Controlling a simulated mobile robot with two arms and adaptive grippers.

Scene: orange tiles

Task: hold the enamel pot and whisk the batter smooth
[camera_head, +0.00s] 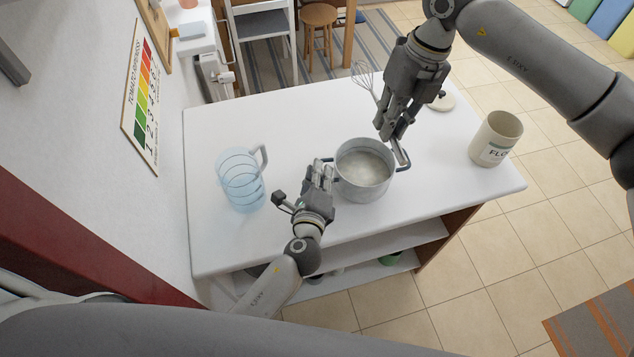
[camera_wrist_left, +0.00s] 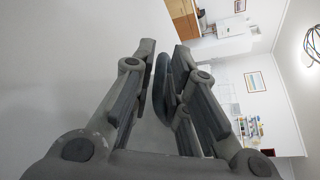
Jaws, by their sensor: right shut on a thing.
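The grey enamel pot (camera_head: 365,185) stands on the white table with pale batter (camera_head: 365,163) inside. Its loop handles stick out left and right. My left gripper (camera_head: 320,176) is open at the pot's left handle. In the left wrist view the fingers (camera_wrist_left: 165,60) are apart, with a dark blue-grey curved thing, likely the handle, between them. My right gripper (camera_head: 393,135) is shut on the whisk (camera_head: 364,76), above the pot's back right rim. The whisk tilts, its wire head up and away from the pot; most of its handle is hidden by the gripper.
A clear blue jug (camera_head: 240,183) stands on the table (camera_head: 215,245) to the left. A cream flour canister (camera_head: 495,140) stands near the right edge. A small pale disc (camera_head: 444,102) lies behind my right gripper. Table front left is clear.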

